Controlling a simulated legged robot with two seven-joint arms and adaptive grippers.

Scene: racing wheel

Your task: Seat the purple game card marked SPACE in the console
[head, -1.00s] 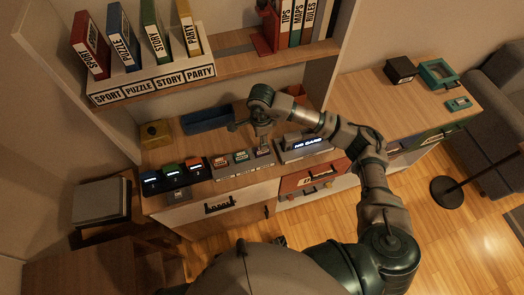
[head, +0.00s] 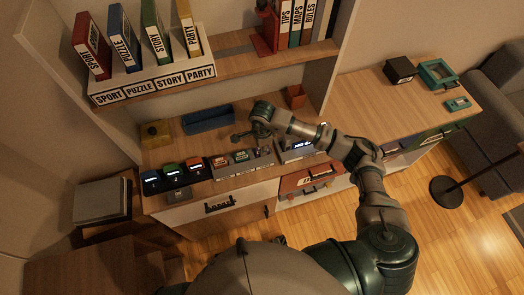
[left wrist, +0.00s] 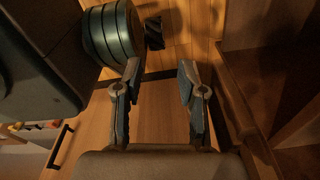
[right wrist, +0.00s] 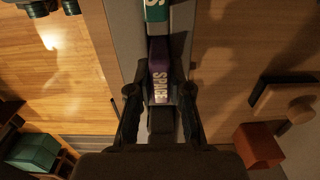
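The purple game card marked SPACE (right wrist: 160,72) sits in a grey card rack (head: 232,173), beside the green card (right wrist: 156,12). My right gripper (right wrist: 158,97) is open, with one finger on each side of the card's near end and a visible gap to each. In the head view my right gripper (head: 265,148) is over the right end of the rack and hides most of the purple card. The console (head: 297,153) stands just right of it; its lit display is partly covered by my arm. My left gripper (left wrist: 155,88) is open and empty.
Several handheld devices with lit screens (head: 173,176) stand left of the rack. A side desk (head: 400,105) lies right.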

